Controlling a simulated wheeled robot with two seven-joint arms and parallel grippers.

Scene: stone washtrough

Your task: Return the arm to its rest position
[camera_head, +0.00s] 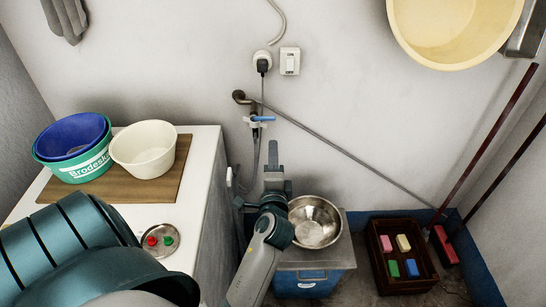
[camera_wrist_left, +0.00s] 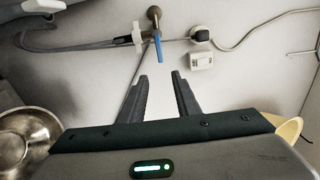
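My left gripper (camera_head: 273,148) is raised in front of the wall, just right of the tap (camera_head: 259,121) with the blue handle and behind the metal bowl (camera_head: 315,222) in the head view. In the left wrist view its two fingers (camera_wrist_left: 161,76) stand apart with nothing between them, so it is open and empty. The tap's blue handle (camera_wrist_left: 158,48) shows beyond the fingertips there. My left arm (camera_head: 255,262) comes up from below beside the bowl. My right gripper is not in view.
A white counter (camera_head: 195,215) holds a board (camera_head: 150,188) with basins and a metal dish (camera_head: 160,241) with red and green items. A dark crate (camera_head: 405,285) with coloured blocks stands on the floor. A yellow basin (camera_head: 455,25) hangs at upper right.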

